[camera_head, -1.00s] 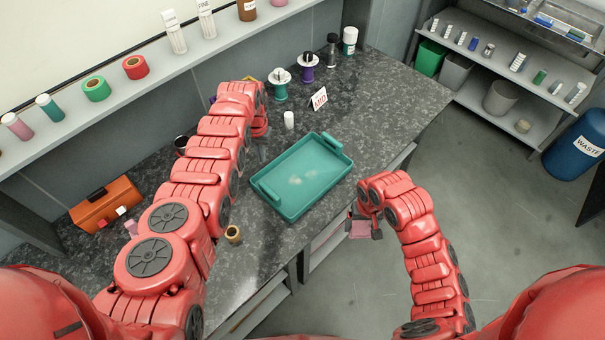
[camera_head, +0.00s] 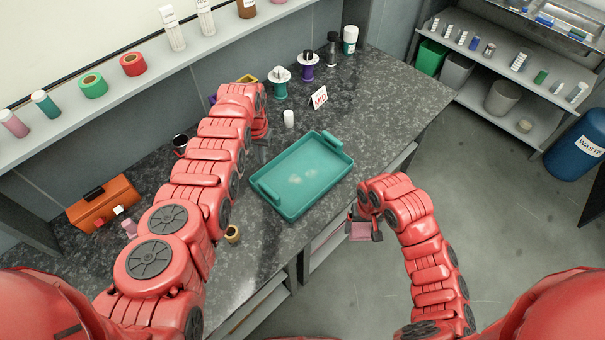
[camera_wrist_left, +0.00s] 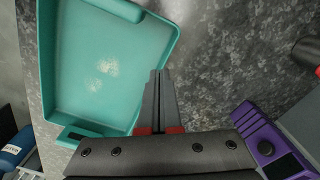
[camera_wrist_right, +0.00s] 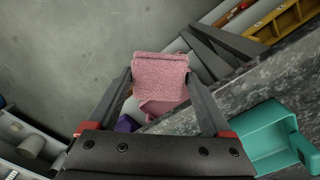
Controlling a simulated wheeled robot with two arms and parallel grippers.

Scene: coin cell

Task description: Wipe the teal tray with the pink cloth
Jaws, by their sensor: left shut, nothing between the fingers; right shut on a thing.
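The teal tray (camera_head: 285,200) lies on the dark speckled counter, with pale smudges (camera_head: 302,177) on its floor. It also shows in the left wrist view (camera_wrist_left: 75,60) and in part in the right wrist view (camera_wrist_right: 262,135). The pink cloth (camera_wrist_right: 160,78) is held between the fingers of my right gripper (camera_wrist_right: 160,88), which is shut on it. In the head view the cloth (camera_head: 361,231) hangs past the counter's front edge, right of the tray. My left gripper (camera_wrist_left: 158,75) is shut and empty, above the counter beside the tray's left end (camera_head: 262,152).
An orange toolbox (camera_head: 104,203) is far left. A purple object (camera_wrist_left: 265,140) lies near my left gripper.

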